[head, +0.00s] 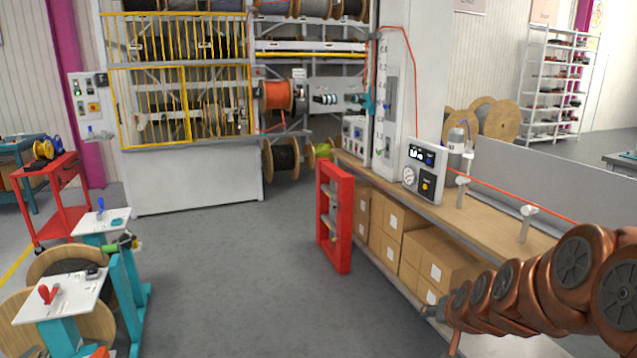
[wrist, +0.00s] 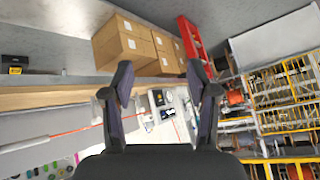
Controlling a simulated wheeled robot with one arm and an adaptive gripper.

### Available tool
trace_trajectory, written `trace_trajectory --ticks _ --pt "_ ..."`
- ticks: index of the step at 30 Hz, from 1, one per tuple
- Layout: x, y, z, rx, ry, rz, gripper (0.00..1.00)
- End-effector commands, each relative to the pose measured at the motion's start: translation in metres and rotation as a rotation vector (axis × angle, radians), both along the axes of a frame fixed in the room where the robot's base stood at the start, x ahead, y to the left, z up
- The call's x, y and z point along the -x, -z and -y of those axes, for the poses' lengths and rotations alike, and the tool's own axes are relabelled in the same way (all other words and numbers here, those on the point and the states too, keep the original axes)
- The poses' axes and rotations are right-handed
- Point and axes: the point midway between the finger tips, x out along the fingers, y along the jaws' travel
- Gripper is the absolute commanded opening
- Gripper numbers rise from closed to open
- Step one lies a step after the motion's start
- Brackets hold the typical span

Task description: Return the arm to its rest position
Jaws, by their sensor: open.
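My arm comes in from the right edge of the head view as a chain of copper-coloured links reaching over the front of the long bench. My gripper (wrist: 162,85) shows in the wrist view with its two dark fingers spread apart and nothing between them. In the head view the arm's far end is small and low, near the bench's front edge, and its fingers are hard to make out there.
The wooden bench (head: 478,212) carries an orange cable and a control box (head: 424,170). Cardboard boxes (head: 437,255) sit beneath it. A red frame (head: 335,215) stands at its front. A teal stand (head: 128,290) with reels is at left. The grey floor between is clear.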

Motion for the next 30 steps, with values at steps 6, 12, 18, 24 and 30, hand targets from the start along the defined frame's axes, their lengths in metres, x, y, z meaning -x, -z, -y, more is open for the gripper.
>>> trace_trajectory --ticks 6,12,18,24,30 --pt "0.082 -0.008 -0.064 -0.011 -0.165 -0.212 0.59" --pt "0.17 -0.013 -0.096 0.008 -0.27 -0.42 0.59" --pt "0.267 -0.02 -0.106 0.044 -0.332 -0.634 0.59" --pt "0.344 -0.028 -0.102 0.077 -0.35 -0.811 0.59" --pt "0.376 -0.032 -0.098 0.091 -0.349 -0.885 0.59"
